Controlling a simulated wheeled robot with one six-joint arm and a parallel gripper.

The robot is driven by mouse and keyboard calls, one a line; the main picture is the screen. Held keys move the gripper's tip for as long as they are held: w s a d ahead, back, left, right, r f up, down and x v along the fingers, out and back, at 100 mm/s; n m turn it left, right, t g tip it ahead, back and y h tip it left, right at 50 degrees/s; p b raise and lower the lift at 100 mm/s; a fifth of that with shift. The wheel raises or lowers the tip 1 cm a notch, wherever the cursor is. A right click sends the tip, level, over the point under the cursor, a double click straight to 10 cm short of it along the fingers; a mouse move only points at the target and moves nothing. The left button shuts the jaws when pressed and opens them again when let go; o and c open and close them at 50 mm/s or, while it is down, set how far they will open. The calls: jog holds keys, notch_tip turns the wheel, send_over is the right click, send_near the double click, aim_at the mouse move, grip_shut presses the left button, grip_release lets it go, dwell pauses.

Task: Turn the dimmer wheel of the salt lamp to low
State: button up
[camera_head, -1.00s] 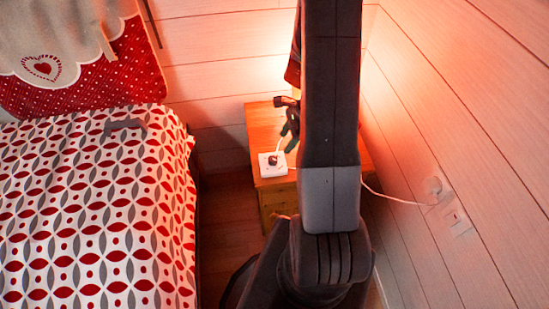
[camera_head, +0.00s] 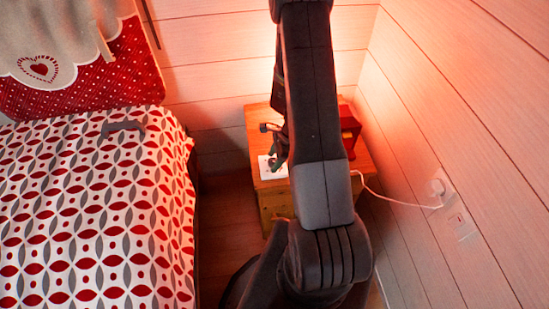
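The salt lamp itself is hidden behind my arm; its orange-red glow lights the wall around the wooden nightstand (camera_head: 258,121). A white dimmer box (camera_head: 265,173) lies at the nightstand's front left. Its wheel is mostly covered by my gripper (camera_head: 274,165), so its setting cannot be read. My gripper is low over the box, with its fingertips at or very near the wheel. Contact cannot be made out. The fingers are small and dark, and I cannot tell whether they are open or shut.
A dark red boxy object (camera_head: 349,130) stands at the nightstand's right, partly behind my arm. A white cord (camera_head: 395,200) runs to a wall socket (camera_head: 437,188). The patterned bed (camera_head: 90,215) is at left, with floor (camera_head: 228,215) between. The panelled wall is close at right.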

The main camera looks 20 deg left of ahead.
jog(key=c, duration=0.9)
jog(key=shift+c, duration=0.2)
